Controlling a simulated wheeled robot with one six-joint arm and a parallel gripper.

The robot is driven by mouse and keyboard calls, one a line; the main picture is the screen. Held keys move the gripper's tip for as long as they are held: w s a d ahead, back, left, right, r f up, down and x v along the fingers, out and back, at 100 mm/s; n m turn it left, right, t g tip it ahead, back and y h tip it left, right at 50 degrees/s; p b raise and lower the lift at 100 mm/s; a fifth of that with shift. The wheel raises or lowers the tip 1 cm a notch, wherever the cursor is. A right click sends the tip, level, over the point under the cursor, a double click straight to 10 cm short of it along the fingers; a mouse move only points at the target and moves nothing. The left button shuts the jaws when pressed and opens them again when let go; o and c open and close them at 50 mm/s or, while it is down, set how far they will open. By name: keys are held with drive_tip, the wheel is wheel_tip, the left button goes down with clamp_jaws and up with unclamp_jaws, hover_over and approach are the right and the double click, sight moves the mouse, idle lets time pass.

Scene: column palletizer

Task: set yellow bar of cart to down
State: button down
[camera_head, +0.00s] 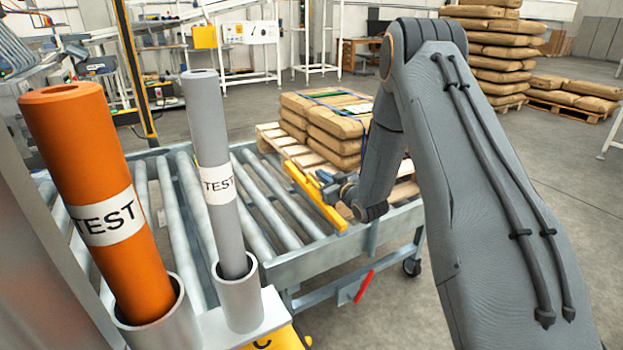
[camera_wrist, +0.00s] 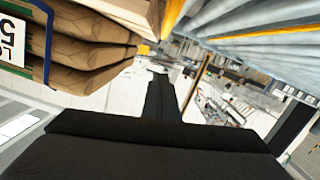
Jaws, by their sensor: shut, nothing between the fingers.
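The cart (camera_head: 300,268) is a grey metal roller frame with a loaded pallet on it. Its yellow bar (camera_head: 312,196) runs across the rollers along the pallet's left side and appears raised at about the pallet's edge. A yellow strip (camera_wrist: 172,17), probably this bar, shows at the top of the wrist view. My gripper (camera_head: 326,180) is at the bar's right side, close to its near half; whether it touches cannot be told. In the wrist view my gripper (camera_wrist: 159,76) is a dark, narrow shape, shut and empty. My arm hides part of the pallet.
Brown sacks (camera_head: 325,125) are stacked on the cart's pallet, right behind my gripper. A red handle (camera_head: 365,286) hangs on the cart's near side. An orange tube (camera_head: 98,200) and a grey tube (camera_head: 214,170) stand in holders at left. Open floor lies at right.

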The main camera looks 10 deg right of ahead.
hover_over(312, 181)
drive_tip(key=f, duration=0.1)
wheel_tip(312, 181, down, 3)
drive_tip(key=shift+s+a+r+p, duration=0.1)
drive_tip(key=shift+s+a+p, duration=0.05)
drive_tip(key=shift+p, duration=0.2)
drive_tip(key=shift+f, duration=0.7)
